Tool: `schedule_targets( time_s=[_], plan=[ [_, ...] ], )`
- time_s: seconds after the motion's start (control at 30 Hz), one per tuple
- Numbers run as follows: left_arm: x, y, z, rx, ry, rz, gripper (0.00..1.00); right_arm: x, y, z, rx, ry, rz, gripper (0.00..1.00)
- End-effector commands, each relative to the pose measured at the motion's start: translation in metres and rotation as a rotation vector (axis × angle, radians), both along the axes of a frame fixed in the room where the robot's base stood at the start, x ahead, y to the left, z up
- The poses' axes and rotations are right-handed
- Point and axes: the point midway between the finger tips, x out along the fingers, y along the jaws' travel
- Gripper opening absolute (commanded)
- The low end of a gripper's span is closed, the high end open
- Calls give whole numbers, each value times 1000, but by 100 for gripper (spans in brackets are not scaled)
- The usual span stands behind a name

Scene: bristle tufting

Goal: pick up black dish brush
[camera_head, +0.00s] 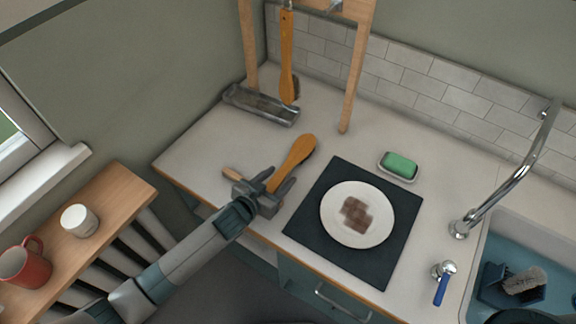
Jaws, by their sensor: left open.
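No brush in view is black all over. A brush with an orange wooden handle (290,166) and a dark edge at its far end lies on the counter. My left gripper (277,183) is open at its near end, with the handle's end seen between or just behind the fingers; contact cannot be told. A similar orange-handled brush (287,55) with dark bristles hangs upright from the wooden rack (359,65). A small tan wooden piece (233,174) shows left of my gripper, partly hidden. My right gripper is out of view.
A plate with a brown stain (338,232) sits on a dark mat (318,182) right of my gripper. A grey tray (244,104) stands under the rack. A green soap (399,163), a faucet (497,193) and a blue sink (476,263) are right.

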Motion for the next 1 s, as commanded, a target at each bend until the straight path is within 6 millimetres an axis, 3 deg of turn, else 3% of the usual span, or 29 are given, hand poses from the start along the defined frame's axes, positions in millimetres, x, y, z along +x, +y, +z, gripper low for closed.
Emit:
schedule_targets(
  time_s=[0.3,0.37,0.5,1.0],
  plan=[
    [0,0,0,0,0,0,50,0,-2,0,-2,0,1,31],
    [0,0,0,0,0,0,38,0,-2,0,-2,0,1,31],
    [0,0,0,1,1,0,4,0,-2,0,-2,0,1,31],
    [0,0,8,-1,-2,0,3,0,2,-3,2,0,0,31]
  ],
)
